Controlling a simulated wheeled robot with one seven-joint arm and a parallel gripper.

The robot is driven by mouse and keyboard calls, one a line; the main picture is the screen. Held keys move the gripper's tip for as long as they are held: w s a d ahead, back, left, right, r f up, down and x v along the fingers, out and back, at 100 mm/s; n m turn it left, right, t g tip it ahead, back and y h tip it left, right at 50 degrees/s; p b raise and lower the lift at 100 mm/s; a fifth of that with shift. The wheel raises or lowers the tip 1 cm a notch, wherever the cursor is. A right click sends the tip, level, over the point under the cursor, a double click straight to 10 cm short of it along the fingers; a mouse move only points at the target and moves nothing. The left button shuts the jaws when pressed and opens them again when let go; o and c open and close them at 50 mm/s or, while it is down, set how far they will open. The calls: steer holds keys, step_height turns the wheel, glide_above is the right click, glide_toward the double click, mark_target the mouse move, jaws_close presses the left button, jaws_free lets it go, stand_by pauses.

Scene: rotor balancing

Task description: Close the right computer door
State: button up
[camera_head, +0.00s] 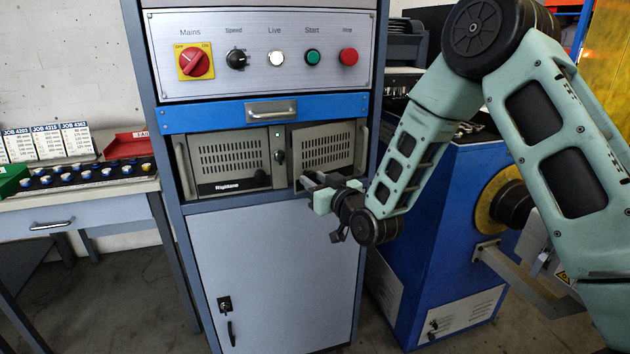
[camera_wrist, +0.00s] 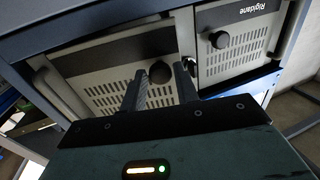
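The right computer door (camera_head: 325,147) is a beige vented panel in the cabinet's computer bay. It sits at an angle to the left door, with a dark gap at its inner edge, so it looks slightly ajar. In the wrist view the right door (camera_wrist: 105,92) is at the left, with a round black knob (camera_wrist: 160,72). My gripper (camera_head: 306,182) is in front of the door's lower left corner and hides part of it. In the wrist view my gripper's fingers (camera_wrist: 160,76) are apart, with the knob visible between their tips. I cannot tell whether they touch the door.
The left computer door (camera_head: 228,156), labelled Rigidane, looks shut beside it. A blue drawer (camera_head: 220,115) and switch panel (camera_head: 265,75) are above. A grey lower cabinet door (camera_head: 275,265) is below. A blue machine (camera_head: 450,230) stands close at the right, under my arm.

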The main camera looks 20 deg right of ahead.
mark_target(304, 173)
jaws_close()
steer(key=shift+w+a+f+m+t+h+b, duration=0.1)
steer(key=shift+w+a+m+t+h+b, duration=0.05)
steer(key=shift+w+a+m+h+b, duration=0.4)
steer(key=shift+w+a+m+t+h+b, duration=0.2)
steer(key=shift+w+m+h+b, duration=0.15)
steer(key=shift+w+h+b, duration=0.4)
steer(key=shift+w+a+m+h, duration=0.15)
steer(key=shift+w+m+h, duration=0.6)
steer(key=shift+h, duration=0.45)
steer(key=shift+r, duration=0.2)
steer(key=shift+o, duration=2.4)
jaws_free()
steer(key=s+b, duration=0.1)
steer(key=s, duration=1.6)
steer(key=shift+s+a, duration=0.15)
steer(key=shift+f, duration=0.1)
